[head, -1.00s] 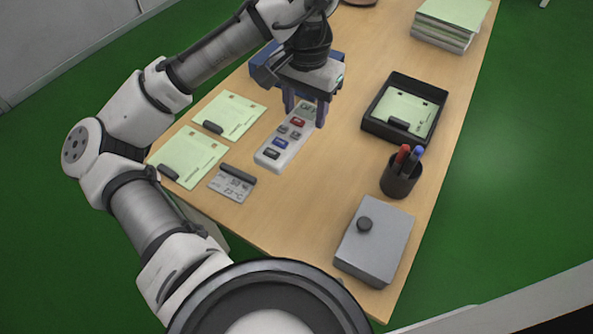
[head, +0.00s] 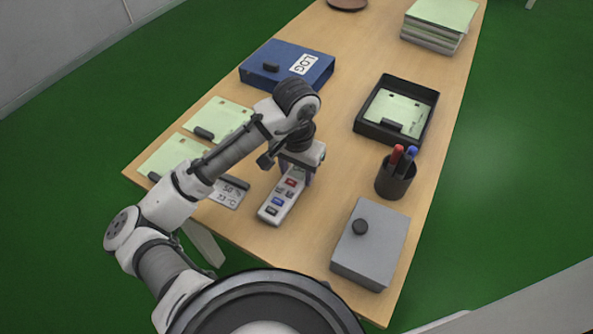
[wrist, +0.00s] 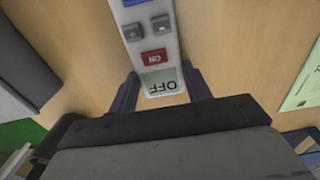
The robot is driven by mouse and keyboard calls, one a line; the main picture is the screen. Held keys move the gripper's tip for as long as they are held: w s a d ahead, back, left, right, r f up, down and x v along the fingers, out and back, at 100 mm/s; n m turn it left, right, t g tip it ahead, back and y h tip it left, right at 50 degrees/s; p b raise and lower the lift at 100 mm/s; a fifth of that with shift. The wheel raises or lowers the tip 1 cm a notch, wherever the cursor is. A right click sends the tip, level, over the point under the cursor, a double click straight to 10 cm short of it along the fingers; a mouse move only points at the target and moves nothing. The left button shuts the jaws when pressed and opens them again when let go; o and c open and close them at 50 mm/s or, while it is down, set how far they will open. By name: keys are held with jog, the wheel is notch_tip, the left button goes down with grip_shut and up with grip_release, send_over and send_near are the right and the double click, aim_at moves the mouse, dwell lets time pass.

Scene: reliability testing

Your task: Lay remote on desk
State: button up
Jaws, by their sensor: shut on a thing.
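The remote (head: 277,208) is a white slab with red, blue and grey buttons. It is over the front middle of the wooden desk (head: 325,135). My gripper (head: 296,178) is shut on its far end, with a finger on each side. In the wrist view, the remote (wrist: 147,35) runs up from between my fingers (wrist: 165,92), and its display reads OFF. The remote looks close to flat and near the desk top; I cannot tell whether it touches. My gripper covers part of its far end in the head view.
A grey box (head: 370,243) and a pen cup (head: 394,178) stand to the right, with a black tray (head: 366,125) behind. A blue binder (head: 287,65) lies farther back. Bare desk surrounds the remote.

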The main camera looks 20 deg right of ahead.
jog(key=shift+f, duration=0.25)
jog(key=o, duration=1.1)
jog(key=shift+c, duration=0.2)
notch_tip(320, 180, up, 12)
jog(key=shift+p, duration=0.35)
